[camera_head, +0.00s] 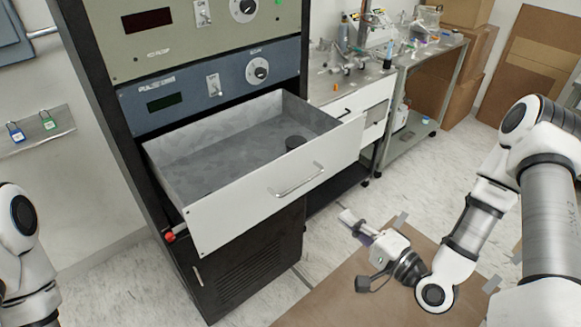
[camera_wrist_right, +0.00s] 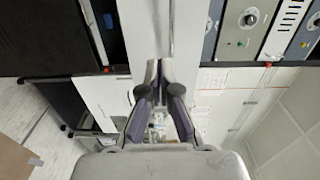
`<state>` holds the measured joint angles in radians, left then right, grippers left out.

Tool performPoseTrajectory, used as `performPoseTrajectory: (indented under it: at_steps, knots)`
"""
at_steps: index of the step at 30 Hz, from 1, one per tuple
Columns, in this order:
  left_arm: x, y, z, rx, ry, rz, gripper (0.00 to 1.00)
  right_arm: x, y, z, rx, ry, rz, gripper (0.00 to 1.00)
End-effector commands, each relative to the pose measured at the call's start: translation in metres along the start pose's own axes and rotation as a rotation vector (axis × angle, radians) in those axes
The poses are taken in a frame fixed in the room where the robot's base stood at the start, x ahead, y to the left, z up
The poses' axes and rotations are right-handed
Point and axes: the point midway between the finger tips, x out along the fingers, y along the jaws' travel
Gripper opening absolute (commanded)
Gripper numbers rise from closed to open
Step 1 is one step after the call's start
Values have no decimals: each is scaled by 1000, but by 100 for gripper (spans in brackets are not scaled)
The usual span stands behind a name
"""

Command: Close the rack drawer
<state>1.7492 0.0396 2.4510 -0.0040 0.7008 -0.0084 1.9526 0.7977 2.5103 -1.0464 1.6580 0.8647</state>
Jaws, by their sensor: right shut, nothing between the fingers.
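The rack drawer (camera_head: 340,148) is pulled out of the black rack (camera_head: 140,170), with its white front facing me and a bar handle (camera_head: 298,182) on it. My right gripper (camera_head: 347,218) is shut and empty, in front of the drawer front and lower right of the handle, apart from it in the head view. In the right wrist view the shut fingertips (camera_wrist_right: 160,66) point toward the white drawer front (camera_wrist_right: 140,30), with the handle (camera_wrist_right: 172,30) just beyond them. Only a part of my left arm shows at the left edge; its gripper is out of view.
A small dark round object (camera_head: 295,143) lies inside the drawer. Instrument panels (camera_head: 215,85) sit above it. A red knob (camera_head: 170,237) sticks out beside the drawer's lower left corner. A cluttered bench (camera_head: 350,85) stands behind right. Brown sheet (camera_head: 350,290) covers the floor in front.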

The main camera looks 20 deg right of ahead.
Motion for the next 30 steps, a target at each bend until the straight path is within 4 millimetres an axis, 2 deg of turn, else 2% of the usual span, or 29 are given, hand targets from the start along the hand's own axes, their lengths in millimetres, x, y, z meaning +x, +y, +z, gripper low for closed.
performPoseTrajectory:
  at_steps: [6,7,10,18,21,25,30]
  knots:
    - [33,-1,1,-16,-5,-4,0,27,8,1,-3,-4,-10,0]
    - [28,-1,1,-16,-4,-4,0,32,4,1,-4,-7,-6,0]
    - [30,-1,0,-14,-2,-3,0,53,2,2,-6,-7,-5,0]
    - [6,-1,0,-13,0,-3,0,110,-3,2,-5,-5,-1,0]
    - [0,-1,0,-12,0,-3,0,126,-3,1,-4,-4,-3,0]
    - [-2,-1,0,-12,1,-3,0,136,-1,1,-1,-2,-2,0]
    - [-2,-1,0,-12,1,-3,0,139,1,0,1,1,-2,0]
